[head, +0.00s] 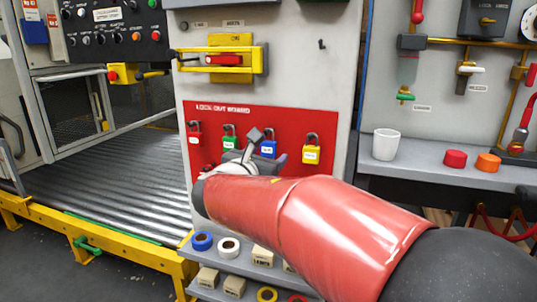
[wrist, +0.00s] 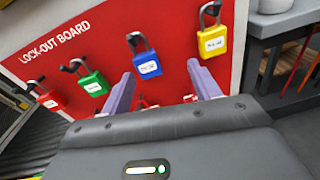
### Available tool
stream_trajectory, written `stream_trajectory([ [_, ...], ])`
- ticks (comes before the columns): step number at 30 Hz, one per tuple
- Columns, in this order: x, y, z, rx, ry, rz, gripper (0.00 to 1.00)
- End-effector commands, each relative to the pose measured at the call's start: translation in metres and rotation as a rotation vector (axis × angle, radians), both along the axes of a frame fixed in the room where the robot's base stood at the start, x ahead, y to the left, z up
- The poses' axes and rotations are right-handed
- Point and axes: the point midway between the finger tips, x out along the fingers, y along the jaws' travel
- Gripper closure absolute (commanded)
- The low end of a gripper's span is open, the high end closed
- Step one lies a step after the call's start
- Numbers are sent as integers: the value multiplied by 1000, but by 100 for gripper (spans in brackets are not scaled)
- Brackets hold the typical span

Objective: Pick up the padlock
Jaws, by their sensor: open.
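The red lock-out board (head: 220,112) carries a row of hanging padlocks: a red padlock (head: 195,138), a green padlock (head: 230,142), a blue padlock (head: 268,149) and a yellow padlock (head: 311,153). Each has a white label and a dark shackle. In the wrist view, my gripper (wrist: 160,70) is open and empty, its two purple fingers pointing at the board. The blue padlock (wrist: 146,62) shows between and beyond the fingertips, nearer the left one. The yellow padlock (wrist: 213,42) is just past the right finger. In the head view, my arm hides the board's lower part.
Below the board are shelves with tape rolls (head: 202,241) and small boxes (head: 235,286). A roller conveyor (head: 110,175) with a yellow frame is at left. At right, a shelf holds a white cup (head: 386,144), a red cap (head: 455,159) and an orange cap (head: 488,163).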

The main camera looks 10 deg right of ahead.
Motion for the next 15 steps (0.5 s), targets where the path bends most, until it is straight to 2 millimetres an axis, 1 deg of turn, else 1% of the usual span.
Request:
stream_trajectory([
  [1, 7, 12, 1, -59, -1, 26, 38],
  [4, 15, 22, 5, -124, -5, 51, 38],
  [9, 31, 15, 7, -136, -6, 54, 38],
  [15, 45, 5, 5, -134, -7, 54, 38],
])
